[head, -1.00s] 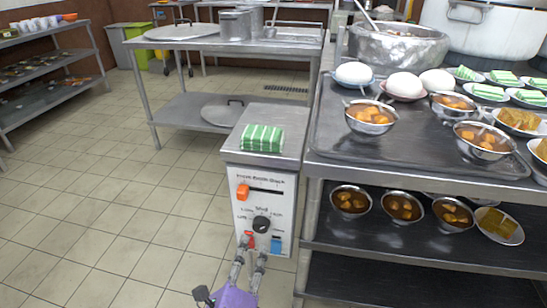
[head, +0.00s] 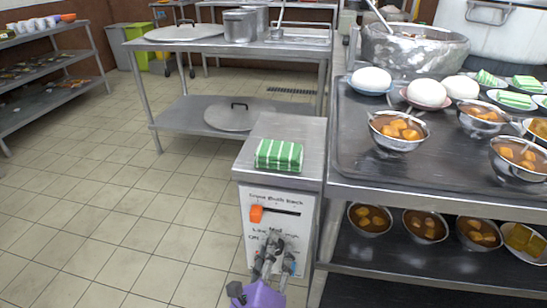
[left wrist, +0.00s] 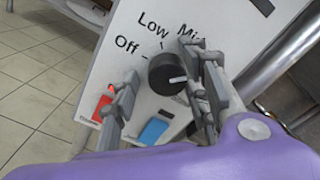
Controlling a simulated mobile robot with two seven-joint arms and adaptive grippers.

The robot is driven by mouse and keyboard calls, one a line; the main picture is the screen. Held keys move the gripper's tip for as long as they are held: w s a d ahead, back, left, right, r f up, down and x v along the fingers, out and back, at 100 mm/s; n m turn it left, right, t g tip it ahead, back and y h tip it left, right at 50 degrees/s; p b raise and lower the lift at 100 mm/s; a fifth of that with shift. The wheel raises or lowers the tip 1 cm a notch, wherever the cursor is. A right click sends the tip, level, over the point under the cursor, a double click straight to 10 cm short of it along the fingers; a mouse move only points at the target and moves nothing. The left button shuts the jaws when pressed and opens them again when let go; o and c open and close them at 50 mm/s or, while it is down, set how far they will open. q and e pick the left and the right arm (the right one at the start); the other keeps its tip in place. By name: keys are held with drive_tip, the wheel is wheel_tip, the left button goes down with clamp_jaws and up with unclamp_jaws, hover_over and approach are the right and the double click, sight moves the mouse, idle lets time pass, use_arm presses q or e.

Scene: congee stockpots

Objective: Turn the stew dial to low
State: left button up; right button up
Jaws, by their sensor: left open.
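The stew dial is a round black knob (left wrist: 170,74) on a white control panel (left wrist: 118,62). Labels "Off", "Low" and a partly covered "Mi…" stand around it in the left wrist view. A pale mark on the knob points right, away from "Off" and "Low"; any label there is hidden by a finger. My left gripper (head: 268,252) is in front of the panel and covers the dial in the head view. In the left wrist view the gripper (left wrist: 158,68) is open, one finger on either side of the knob. Contact is unclear. My right gripper is out of view.
Below the knob are a red switch (left wrist: 103,106) and a blue switch (left wrist: 154,131). A green striped stack (head: 279,155) lies on the cabinet top (head: 263,131). A metal counter (head: 350,185) with bowls stands right; floor is clear left.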

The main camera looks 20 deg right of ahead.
use_arm(q)
drive_tip(key=shift+s, duration=0.15)
drive_tip(key=shift+c, duration=0.3)
drive_tip(key=shift+a, duration=0.1)
drive_tip(key=c, duration=0.9)
drive_tip(key=shift+c, duration=0.2)
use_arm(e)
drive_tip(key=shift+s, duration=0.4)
